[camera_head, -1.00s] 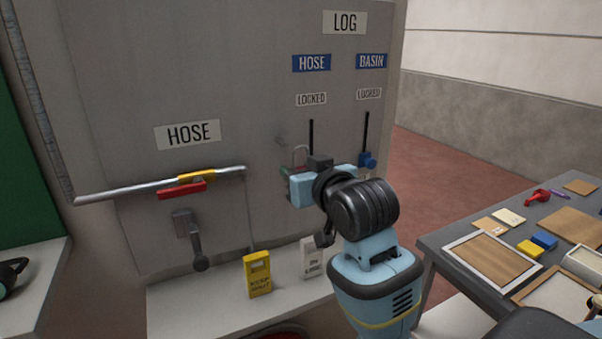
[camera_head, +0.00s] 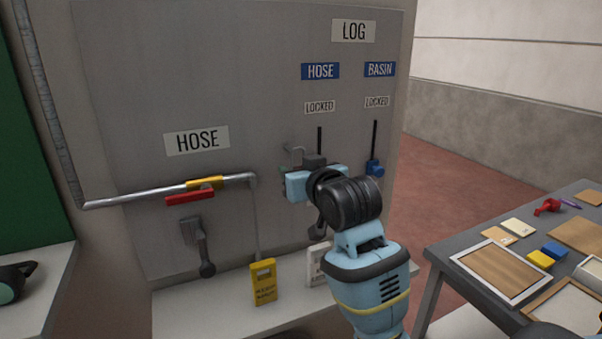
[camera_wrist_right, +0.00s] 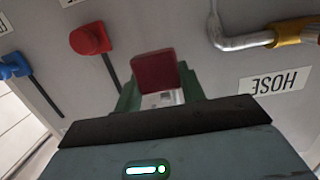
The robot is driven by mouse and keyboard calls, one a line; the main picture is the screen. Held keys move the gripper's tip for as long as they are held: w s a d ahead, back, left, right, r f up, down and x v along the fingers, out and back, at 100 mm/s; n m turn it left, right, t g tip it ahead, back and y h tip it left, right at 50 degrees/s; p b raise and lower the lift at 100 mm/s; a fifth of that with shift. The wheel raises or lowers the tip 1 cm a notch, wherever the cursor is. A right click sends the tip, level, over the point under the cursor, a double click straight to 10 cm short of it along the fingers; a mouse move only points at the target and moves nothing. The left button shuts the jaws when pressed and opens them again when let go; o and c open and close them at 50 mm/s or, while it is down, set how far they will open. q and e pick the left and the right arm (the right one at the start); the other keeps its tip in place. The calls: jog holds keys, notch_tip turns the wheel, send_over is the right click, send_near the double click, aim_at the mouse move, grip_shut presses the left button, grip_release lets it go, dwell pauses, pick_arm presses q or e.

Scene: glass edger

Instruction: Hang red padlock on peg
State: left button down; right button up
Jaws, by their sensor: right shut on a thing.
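My right gripper (camera_head: 293,171) is in front of the grey panel, just left of the slot under the HOSE label. In the right wrist view its green fingers are shut on the red padlock (camera_wrist_right: 157,73). A silvery part shows below the red body between the fingers. In the head view the padlock is mostly hidden by my gripper, and a thin grey loop (camera_head: 293,152) stands above the fingers. I cannot tell whether this loop is the shackle or the peg, or whether they touch. My left gripper is not in view.
A red knob (camera_wrist_right: 90,38) and a blue knob (camera_head: 374,167) sit on the panel's slots. A pipe with yellow (camera_head: 205,183) and red (camera_head: 176,200) parts runs left. A yellow tag stand (camera_head: 263,283) is below. A cluttered table (camera_head: 440,253) stands right.

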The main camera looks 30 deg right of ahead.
jog(key=shift+w+d+f, duration=0.1)
jog(key=shift+w+d, duration=0.05)
jog(key=shift+w, duration=1.55)
jog(key=o, duration=1)
jog(key=shift+c, duration=0.2)
jog(key=shift+o, duration=0.8)
jog(key=shift+s, duration=0.1)
jog(key=s+r, duration=0.1)
jog(key=s, duration=0.6)
jog(key=shift+s+a, duration=0.3)
jog(key=shift+s, duration=0.1)
